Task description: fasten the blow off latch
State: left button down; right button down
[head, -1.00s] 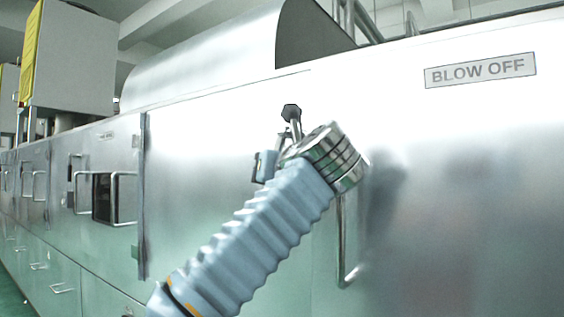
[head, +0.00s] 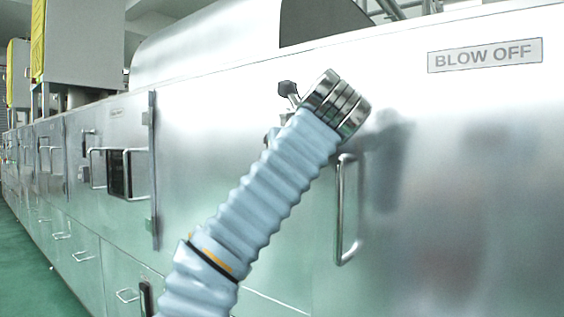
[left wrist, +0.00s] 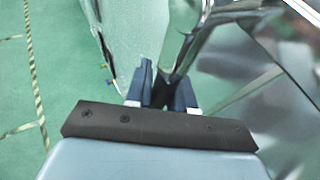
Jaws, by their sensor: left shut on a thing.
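The blow off latch shows in the head view as a small metal stem with a black knob (head: 288,88), on the steel cabinet front. The stem tilts up and left, and its lower part is hidden behind my left arm. My left gripper is almost wholly hidden behind the ribbed arm in the head view. In the left wrist view my left gripper (left wrist: 163,98) is shut with its blue-grey fingers on a dark part that seems to be the latch; its shape is hard to make out. My right gripper is in neither view.
A BLOW OFF sign (head: 485,55) is on the panel at upper right. A vertical door handle (head: 342,225) stands out just right of my forearm. More handles and doors run along the cabinet to the left. Green floor (head: 40,275) lies clear at lower left.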

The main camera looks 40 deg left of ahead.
pick_arm(q)
jog(key=c, duration=1.1)
grip_release()
jog(key=p+v, duration=0.3)
jog(key=v, duration=1.1)
